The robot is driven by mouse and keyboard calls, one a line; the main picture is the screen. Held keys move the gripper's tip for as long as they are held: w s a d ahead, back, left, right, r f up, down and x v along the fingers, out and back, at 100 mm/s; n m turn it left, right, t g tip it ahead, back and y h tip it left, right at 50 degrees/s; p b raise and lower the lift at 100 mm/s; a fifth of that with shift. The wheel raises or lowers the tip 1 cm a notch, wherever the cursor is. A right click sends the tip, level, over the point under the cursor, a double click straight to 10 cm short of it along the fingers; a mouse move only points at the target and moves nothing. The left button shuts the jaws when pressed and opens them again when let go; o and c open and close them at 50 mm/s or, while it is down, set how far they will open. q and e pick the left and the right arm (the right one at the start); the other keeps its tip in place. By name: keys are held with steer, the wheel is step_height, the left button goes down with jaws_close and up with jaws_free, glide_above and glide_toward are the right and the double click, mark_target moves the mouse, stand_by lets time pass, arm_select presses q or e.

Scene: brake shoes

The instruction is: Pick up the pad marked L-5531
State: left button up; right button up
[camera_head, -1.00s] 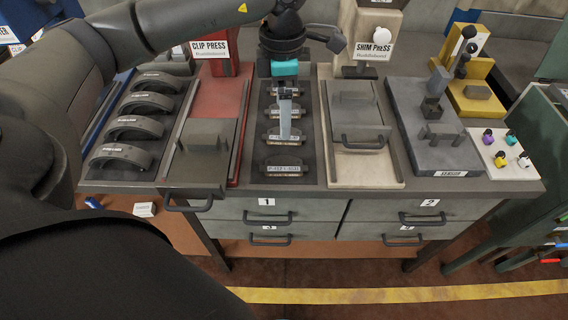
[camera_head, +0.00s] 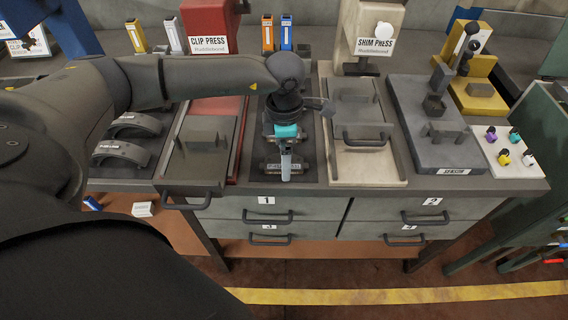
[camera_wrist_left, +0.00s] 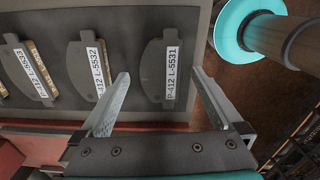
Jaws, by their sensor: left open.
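The pad marked L-5531 (camera_wrist_left: 153,75) lies on a dark tray (camera_wrist_left: 127,21) and its white label is readable in the left wrist view. It is the front pad in the head view (camera_head: 270,167), partly covered by my gripper. My left gripper (camera_head: 286,177) is above it, pointing down. In the left wrist view the two fingers of the gripper (camera_wrist_left: 160,76) are apart, one to either side of the pad, with nothing between them held. My right gripper is not in view.
Beside it lie pads marked L-5532 (camera_wrist_left: 87,70) and L-5533 (camera_wrist_left: 32,72). The clip press (camera_head: 207,90) stands left of the tray, the shim press (camera_head: 365,125) right. Curved brake shoes (camera_head: 122,152) lie at far left, a grey sensor plate (camera_head: 450,153) at right.

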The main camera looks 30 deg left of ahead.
arm_select(q)
steer(key=shift+f, duration=0.45)
steer(key=shift+r, duration=0.1)
jaws_close()
stand_by(0.5)
